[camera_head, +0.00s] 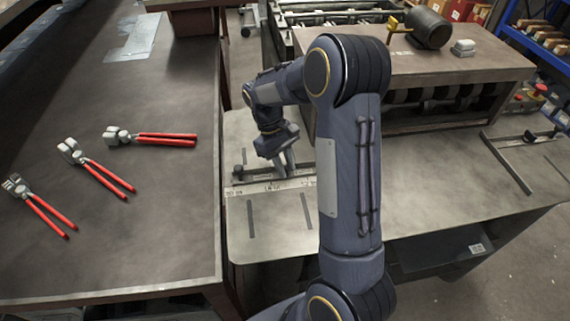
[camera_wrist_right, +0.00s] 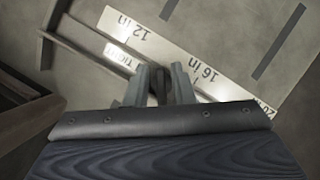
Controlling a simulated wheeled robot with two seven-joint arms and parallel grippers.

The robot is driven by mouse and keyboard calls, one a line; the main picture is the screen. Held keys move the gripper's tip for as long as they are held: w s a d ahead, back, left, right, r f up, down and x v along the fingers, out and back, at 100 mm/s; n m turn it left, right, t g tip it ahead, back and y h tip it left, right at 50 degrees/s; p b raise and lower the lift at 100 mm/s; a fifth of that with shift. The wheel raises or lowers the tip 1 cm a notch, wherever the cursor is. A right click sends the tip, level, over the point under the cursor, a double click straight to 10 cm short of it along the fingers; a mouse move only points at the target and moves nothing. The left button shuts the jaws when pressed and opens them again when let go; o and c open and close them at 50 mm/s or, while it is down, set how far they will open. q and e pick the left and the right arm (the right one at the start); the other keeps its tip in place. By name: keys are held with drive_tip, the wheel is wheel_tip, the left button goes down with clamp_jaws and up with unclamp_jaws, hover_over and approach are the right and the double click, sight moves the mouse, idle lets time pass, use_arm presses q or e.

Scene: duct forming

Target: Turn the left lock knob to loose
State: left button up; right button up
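The right gripper (camera_head: 287,168) reaches down over the ruled strip on the forming table, near its left side in the head view. In the right wrist view, the fingers of the right gripper (camera_wrist_right: 162,86) stand close on both sides of a small dark knob (camera_wrist_right: 159,88), the left lock knob. They seem shut on it, though the body of the gripper hides its lower part. A "TIGHT" label (camera_wrist_right: 120,60) lies just left of the fingers on the strip. My arm hides much of the strip's right part in the head view. The left gripper is not in view.
Several red-handled pliers (camera_head: 160,138) lie on the left bench (camera_head: 150,240). A raised machine top (camera_head: 455,68) behind carries a dark cylinder (camera_head: 428,28). Another dark knob (camera_head: 530,136) sits at the right. The front of the forming table (camera_head: 440,220) is clear.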

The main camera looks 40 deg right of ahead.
clamp_jaws()
drive_tip(key=shift+n, duration=0.4)
drive_tip(key=shift+n+h, duration=0.7)
drive_tip(key=shift+n, duration=0.5)
drive_tip(key=shift+d+n+t+h, duration=0.15)
drive_tip(key=shift+n+t+h, duration=0.25)
drive_tip(key=shift+n, duration=1.1)
drive_tip(key=shift+w, duration=0.1)
drive_tip(key=shift+o, duration=1.4)
unclamp_jaws()
drive_tip(key=shift+r, duration=0.1)
drive_tip(key=shift+r+p, duration=0.1)
drive_tip(key=shift+p, duration=0.2)
